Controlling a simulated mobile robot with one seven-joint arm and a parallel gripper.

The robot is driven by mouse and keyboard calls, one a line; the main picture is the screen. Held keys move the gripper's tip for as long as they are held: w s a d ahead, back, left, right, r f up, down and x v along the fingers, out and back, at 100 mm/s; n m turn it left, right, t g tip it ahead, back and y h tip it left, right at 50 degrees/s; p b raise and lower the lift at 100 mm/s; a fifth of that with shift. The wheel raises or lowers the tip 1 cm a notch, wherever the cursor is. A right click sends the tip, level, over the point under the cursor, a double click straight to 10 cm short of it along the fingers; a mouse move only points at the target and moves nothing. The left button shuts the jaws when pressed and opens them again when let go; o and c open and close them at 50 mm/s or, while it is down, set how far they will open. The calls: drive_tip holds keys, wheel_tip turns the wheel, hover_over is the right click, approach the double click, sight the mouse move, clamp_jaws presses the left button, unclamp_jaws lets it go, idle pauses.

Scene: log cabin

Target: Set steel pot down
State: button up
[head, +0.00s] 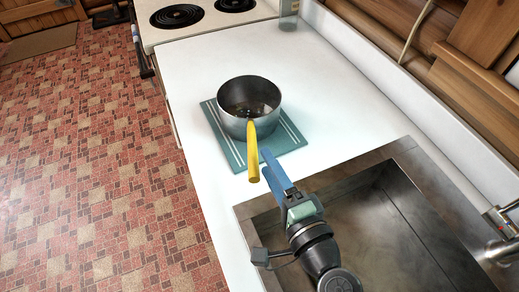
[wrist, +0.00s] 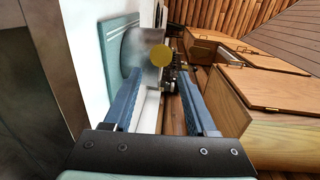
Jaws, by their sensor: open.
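The steel pot (head: 233,119) stands upright on a teal striped mat (head: 282,142) on the white counter. Its yellow handle (head: 253,152) points toward my gripper. My gripper (head: 262,160) is at the handle's end, beside it in the head view, and looks empty. In the wrist view my gripper (wrist: 163,95) has its two blue fingers spread apart. The round yellow handle end (wrist: 161,56) shows beyond and between the fingertips, with the pot (wrist: 135,48) behind it. The mat (wrist: 112,50) is at the left there. The exact gap between fingers and handle is hard to judge.
A steel sink (head: 385,225) with a faucet (head: 503,222) lies at the right, under my arm. A stove with coil burners (head: 178,16) adjoins the counter's far end. The counter behind the pot (head: 215,60) is clear. Wooden cabinets (wrist: 250,85) show in the wrist view.

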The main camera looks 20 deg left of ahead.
drive_tip(key=v, duration=0.5)
drive_tip(key=w+d+r+n+t+h, duration=0.25)
drive_tip(key=w+r+t, duration=0.2)
drive_tip(key=r, duration=0.75)
drive_tip(key=w+d+r+n+t+h, duration=0.1)
drive_tip(key=w+r+n+t+h, duration=0.4)
drive_tip(key=r, duration=0.6)
drive_tip(key=s+d+r+t+h, duration=0.2)
drive_tip(key=s+r+t, duration=0.1)
drive_tip(key=r, duration=0.9)
drive_tip(key=s+d+r+t+h, duration=0.2)
drive_tip(key=s+r, duration=0.4)
drive_tip(key=r, duration=0.6)
drive_tip(key=shift+n+t+h, duration=0.35)
drive_tip(key=shift+t+h, duration=0.3)
drive_tip(key=shift+t, duration=0.2)
drive_tip(key=shift+d, duration=0.15)
wheel_tip(320, 180, up, 4)
drive_tip(key=p, duration=0.3)
drive_tip(key=shift+p, duration=0.4)
